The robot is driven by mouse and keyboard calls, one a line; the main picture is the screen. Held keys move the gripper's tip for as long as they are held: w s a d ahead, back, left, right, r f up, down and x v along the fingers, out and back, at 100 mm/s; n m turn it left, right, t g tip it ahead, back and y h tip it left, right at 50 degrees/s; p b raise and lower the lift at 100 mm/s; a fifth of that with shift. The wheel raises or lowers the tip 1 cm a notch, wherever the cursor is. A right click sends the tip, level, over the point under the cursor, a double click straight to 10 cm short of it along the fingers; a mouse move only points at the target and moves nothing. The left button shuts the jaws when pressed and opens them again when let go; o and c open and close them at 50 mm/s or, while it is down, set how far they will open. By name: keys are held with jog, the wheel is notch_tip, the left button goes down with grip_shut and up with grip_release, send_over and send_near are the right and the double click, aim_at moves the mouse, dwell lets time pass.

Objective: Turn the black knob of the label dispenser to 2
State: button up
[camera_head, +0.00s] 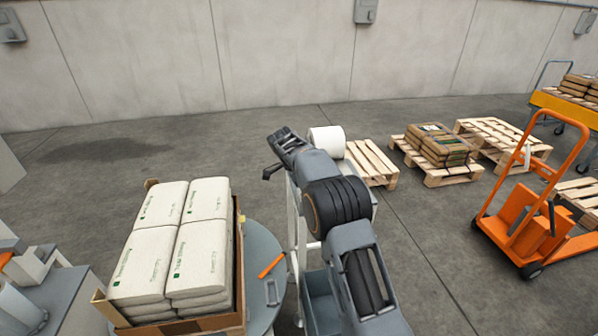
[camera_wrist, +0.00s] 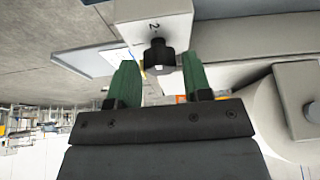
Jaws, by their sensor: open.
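The black knob (camera_wrist: 158,57) is on a pale box-shaped part of the label dispenser (camera_wrist: 128,20) in the wrist view. A dark figure 2 is printed on the pale face beside the knob. My gripper (camera_wrist: 159,64) is open, with one green finger on each side of the knob. Gaps show between the knob and both fingers, and I cannot tell the depth between them. In the head view my gripper end (camera_head: 272,165) is beside a white roll (camera_head: 327,141). The knob is hidden there, behind my arm.
A carton (camera_head: 239,275) of stacked white bags stands on a round grey table (camera_head: 262,246), with an orange-handled tool (camera_head: 271,265) beside it. Wooden pallets (camera_head: 372,163) and an orange pallet truck (camera_head: 520,230) stand to the right. Open floor lies behind, up to the concrete wall.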

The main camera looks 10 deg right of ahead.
jog(key=p+v, duration=0.1)
jog(key=v, duration=1.2)
jog(key=shift+p, duration=0.4)
notch_tip(320, 180, down, 7)
jog(key=s+n+y, duration=0.2)
jog(key=n, duration=0.8)
jog(key=s+d+r+n+t+y, duration=0.1)
jog(key=s+d+n, duration=0.1)
jog(key=s, duration=1.4)
jog(key=s+d+r+n+t+y, duration=0.1)
jog(key=s+n, duration=0.4)
jog(key=s, duration=1)
jog(key=shift+s+d+t+y, duration=0.35)
jog(key=shift+d+t, duration=0.35)
jog(key=shift+d, duration=0.55)
